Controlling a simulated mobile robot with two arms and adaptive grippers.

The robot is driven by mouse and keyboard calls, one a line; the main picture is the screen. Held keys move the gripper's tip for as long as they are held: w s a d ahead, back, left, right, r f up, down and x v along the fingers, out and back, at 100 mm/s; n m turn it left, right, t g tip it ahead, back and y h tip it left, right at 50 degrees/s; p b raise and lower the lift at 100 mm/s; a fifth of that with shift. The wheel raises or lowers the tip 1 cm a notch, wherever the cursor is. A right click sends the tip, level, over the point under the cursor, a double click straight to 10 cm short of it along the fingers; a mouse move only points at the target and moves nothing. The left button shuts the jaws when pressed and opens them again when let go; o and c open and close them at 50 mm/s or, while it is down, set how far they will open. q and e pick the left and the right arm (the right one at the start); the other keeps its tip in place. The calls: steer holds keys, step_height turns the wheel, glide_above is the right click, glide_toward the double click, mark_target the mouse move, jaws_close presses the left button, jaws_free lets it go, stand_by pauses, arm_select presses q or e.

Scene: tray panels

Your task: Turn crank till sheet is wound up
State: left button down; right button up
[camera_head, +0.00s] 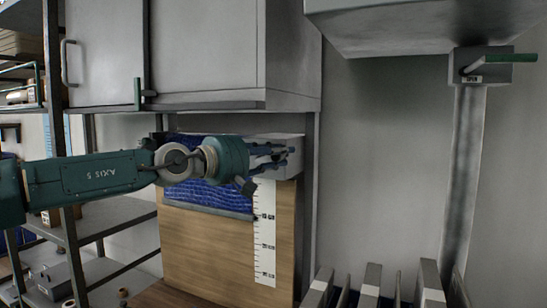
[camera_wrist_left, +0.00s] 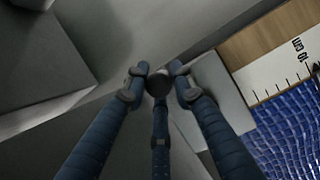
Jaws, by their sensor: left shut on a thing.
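The blue sheet (camera_head: 200,193) hangs over the upper part of a wooden board (camera_head: 200,250), with a bar along its lower edge. Its patterned surface also shows in the wrist view (camera_wrist_left: 290,140). A white scale strip (camera_head: 265,240) runs down the board on the right. My left gripper (camera_head: 288,156) is in front of a grey housing (camera_head: 290,171) at the sheet's upper right. In the wrist view my left fingers (camera_wrist_left: 157,80) are closed around a dark round knob (camera_wrist_left: 157,84), which appears to be the crank's handle. The rest of the crank is hidden. My right gripper is not in view.
A grey cabinet (camera_head: 205,50) hangs above the board, close over my left arm. Metal shelving (camera_head: 110,220) stands at left. At right, a box with a green lever (camera_head: 513,59) marked OPEN sits on a post. Upright panels (camera_head: 370,285) stand at the lower right.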

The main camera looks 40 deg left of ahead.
arm_select(q)
steer(key=shift+w+d+f+m+g+y+b, duration=0.1)
steer(key=shift+d+f+m+g+y+b, duration=0.1)
steer(key=shift+f+m+g+b, duration=0.5)
steer(key=shift+d+f+m+g+y+b, duration=0.2)
steer(key=shift+f+m+g+b, duration=0.1)
steer(key=shift+f+m+b, duration=0.75)
steer(key=shift+f+m, duration=0.25)
steer(key=c, duration=1.5)
jaws_free()
steer(key=shift+r, duration=0.1)
steer(key=shift+c, duration=0.2)
steer(key=shift+d+r, duration=0.1)
steer(key=shift+r, duration=0.05)
steer(key=v, duration=1.2)
